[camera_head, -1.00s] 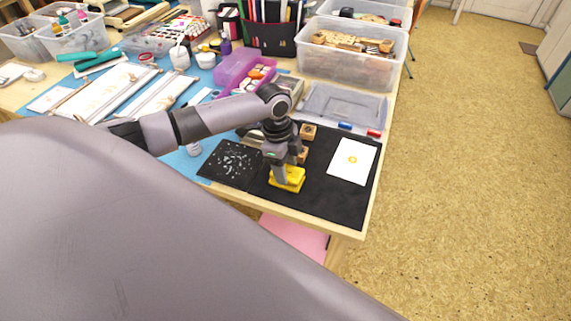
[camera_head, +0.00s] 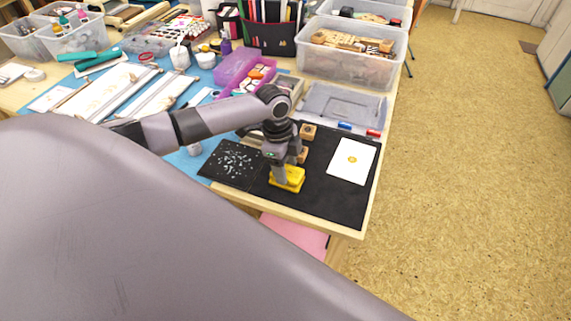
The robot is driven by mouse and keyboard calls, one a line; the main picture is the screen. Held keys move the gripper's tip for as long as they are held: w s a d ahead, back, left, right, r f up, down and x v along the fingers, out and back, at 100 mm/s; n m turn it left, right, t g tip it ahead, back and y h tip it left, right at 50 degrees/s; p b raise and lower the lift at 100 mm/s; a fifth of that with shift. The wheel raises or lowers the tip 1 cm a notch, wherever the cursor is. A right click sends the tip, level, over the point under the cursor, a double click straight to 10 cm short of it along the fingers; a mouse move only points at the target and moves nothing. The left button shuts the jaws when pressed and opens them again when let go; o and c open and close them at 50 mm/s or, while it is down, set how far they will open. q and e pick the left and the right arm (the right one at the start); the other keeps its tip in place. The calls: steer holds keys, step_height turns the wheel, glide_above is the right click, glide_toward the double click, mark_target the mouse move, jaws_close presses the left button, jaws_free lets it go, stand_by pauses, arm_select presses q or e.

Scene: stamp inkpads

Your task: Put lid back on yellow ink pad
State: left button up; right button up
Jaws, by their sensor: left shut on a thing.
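The yellow ink pad (camera_head: 294,185) sits on the black mat (camera_head: 330,205) near the table's front edge. My left gripper (camera_head: 282,179) points straight down at the pad and is shut on a yellow piece at its top, which I take for the lid. The fingers cover part of the pad, so I cannot tell whether the lid lies flush on it. My right gripper is not in view.
Wooden stamp blocks (camera_head: 308,132) stand just behind the gripper. A white card with a yellow print (camera_head: 352,160) lies to the right, and a speckled black sheet (camera_head: 232,163) to the left.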

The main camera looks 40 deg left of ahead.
arm_select(q)
steer(key=shift+f, duration=0.55)
stand_by(1.4)
steer(key=o, duration=1.4)
steer(key=shift+r, duration=3.5)
